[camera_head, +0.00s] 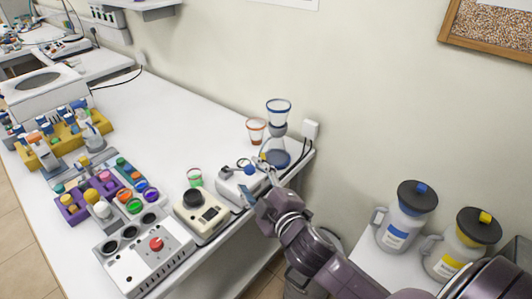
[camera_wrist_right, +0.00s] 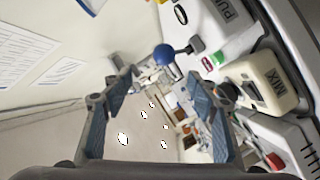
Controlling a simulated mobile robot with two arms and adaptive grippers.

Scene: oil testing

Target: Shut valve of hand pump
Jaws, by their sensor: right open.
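The hand pump (camera_head: 236,187) is a white box near the far right end of the bench, with a dark blue ball-ended lever, the likely valve handle. The blue ball (camera_wrist_right: 163,54) shows in the right wrist view, on a short grey stem at the side of the pump body (camera_wrist_right: 207,18), which carries the letters "PU". My right gripper (camera_head: 259,184) is at the pump's right end, over the bench edge, with its fingers apart and nothing between them. In the wrist view the ball lies beyond the fingertips, apart from them. My left gripper is out of view.
A glass flask with a blue-rimmed funnel (camera_head: 278,112) stands just behind the pump. A cream mixer (camera_head: 202,214) is beside it, then a white box with a red button (camera_head: 156,244). Lidded jugs (camera_head: 404,218) stand at the right, near my right arm.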

